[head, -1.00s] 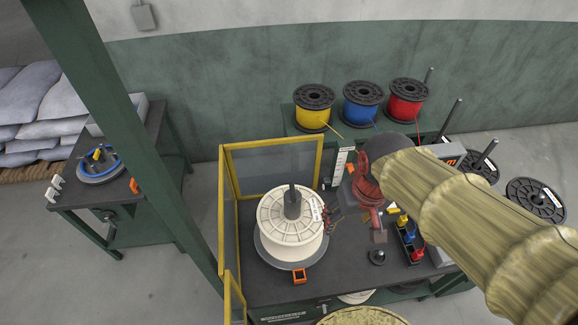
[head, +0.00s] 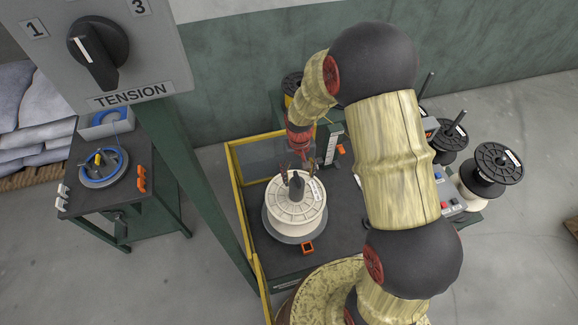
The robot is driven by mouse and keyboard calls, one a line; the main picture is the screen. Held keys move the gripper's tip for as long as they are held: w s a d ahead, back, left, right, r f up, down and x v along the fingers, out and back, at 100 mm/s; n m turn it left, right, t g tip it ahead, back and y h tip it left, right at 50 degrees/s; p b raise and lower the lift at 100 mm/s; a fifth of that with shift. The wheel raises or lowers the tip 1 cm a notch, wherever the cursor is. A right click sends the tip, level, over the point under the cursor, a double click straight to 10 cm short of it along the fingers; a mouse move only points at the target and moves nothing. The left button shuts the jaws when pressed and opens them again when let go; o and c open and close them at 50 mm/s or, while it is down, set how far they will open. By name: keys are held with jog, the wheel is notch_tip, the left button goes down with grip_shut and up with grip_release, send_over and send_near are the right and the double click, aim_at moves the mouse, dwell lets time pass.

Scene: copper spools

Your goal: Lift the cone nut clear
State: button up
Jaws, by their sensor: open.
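The dark grey cone nut (head: 296,190) sits on top of the white spool (head: 283,212), around the upright spindle at its centre. The spool stands on a round grey plate (head: 277,235) on the dark bench. My gripper (head: 298,170) points down just above the spool, its fingers apart on the left and right of the cone nut's upper part. It is open with nothing held. At this size I cannot tell whether either finger touches the nut.
A yellow-framed guard (head: 238,185) stands left of and behind the spool. A green post (head: 190,180) and a tension switch box (head: 100,50) are nearer on the left. My arm hides much of the bench's right side. Black spools (head: 495,165) stand at the right.

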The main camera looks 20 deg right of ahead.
aim_at(297, 178)
jog(key=shift+w+r, duration=0.2)
jog(key=shift+w, duration=0.45)
jog(key=shift+w+d+f+t, duration=0.15)
jog(key=shift+t, duration=0.15)
jog(key=shift+f+b, duration=0.5)
jog(key=shift+f, duration=0.15)
jog(key=shift+f+b, duration=1.45)
jog(key=shift+f, duration=1.2)
jog(key=c, duration=0.3)
grip_shut()
